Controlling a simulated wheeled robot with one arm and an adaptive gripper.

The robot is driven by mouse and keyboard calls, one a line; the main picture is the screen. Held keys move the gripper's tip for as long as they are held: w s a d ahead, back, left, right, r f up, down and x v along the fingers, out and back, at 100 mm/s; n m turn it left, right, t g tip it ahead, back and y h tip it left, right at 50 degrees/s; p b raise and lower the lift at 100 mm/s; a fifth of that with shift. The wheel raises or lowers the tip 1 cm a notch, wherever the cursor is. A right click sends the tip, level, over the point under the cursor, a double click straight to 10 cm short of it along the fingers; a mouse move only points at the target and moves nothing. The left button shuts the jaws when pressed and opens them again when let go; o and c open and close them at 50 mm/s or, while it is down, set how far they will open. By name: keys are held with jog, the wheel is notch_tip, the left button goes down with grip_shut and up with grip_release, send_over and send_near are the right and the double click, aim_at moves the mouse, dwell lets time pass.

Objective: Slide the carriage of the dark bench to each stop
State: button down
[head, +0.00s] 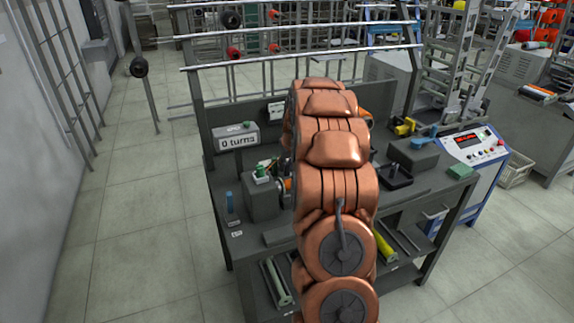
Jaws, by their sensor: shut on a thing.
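The dark bench (256,229) stands in the middle of the head view. My copper-coloured arm rises in front of it and covers its centre. I do not see my gripper; the arm hides where it could be. The carriage cannot be made out, and its stops are not clear either. Left of my arm, a dark grey block (262,200) with a green top part stands on the bench. A counter box (237,138) reading "0 turns" is at the back left of the bench.
A small blue-topped item (230,206) stands at the bench's left edge. Right of my arm are a black tray (396,175), a dark box (413,156) and a green block (460,171). A blue-white control cabinet (478,150) adjoins on the right. Floor at left is clear.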

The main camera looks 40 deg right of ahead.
jog(key=s+d+b, duration=0.1)
jog(key=d, duration=0.1)
jog(key=s+d+b, duration=0.1)
jog(key=d, duration=0.2)
jog(key=s+d+b, duration=0.1)
jog(key=d, duration=0.2)
jog(key=shift+d+f, duration=0.1)
jog(key=shift+d, duration=0.15)
jog(key=shift+s+d+b, duration=0.2)
jog(key=shift+d+b, duration=0.1)
jog(key=shift+d, duration=0.3)
jog(key=c, duration=1.1)
grip_release()
jog(key=shift+r, duration=0.2)
jog(key=v, duration=1.2)
jog(key=shift+a+f, duration=0.1)
